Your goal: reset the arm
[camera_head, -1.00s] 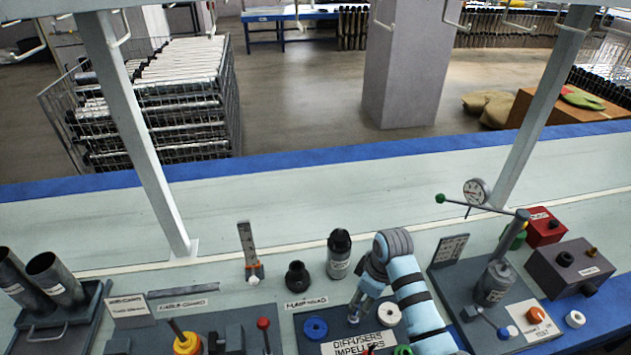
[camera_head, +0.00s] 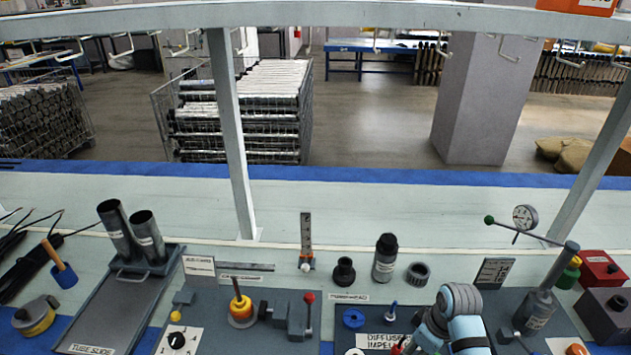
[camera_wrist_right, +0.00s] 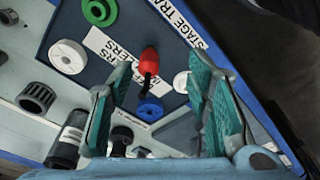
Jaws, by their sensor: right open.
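My right arm (camera_head: 465,310) comes in at the lower right of the head view, bent over the dark stage tray (camera_head: 345,340). Its gripper (camera_head: 425,338) points down to the left and is partly cut off by the frame edge. In the right wrist view the two green-padded fingers (camera_wrist_right: 160,90) stand wide apart with nothing held. Between and beyond them lie a blue ring (camera_wrist_right: 150,108), a red-tipped part (camera_wrist_right: 149,62), a white ring (camera_wrist_right: 68,56) and a green ring (camera_wrist_right: 100,12). My left gripper is in neither view.
A black-capped bottle (camera_head: 385,258), a black collar (camera_head: 344,271) and a ribbed ring (camera_head: 417,273) stand behind the tray. A press with a gauge (camera_head: 525,217) is to the right. A tube slide (camera_head: 120,300) is at left. The bench strip behind is clear.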

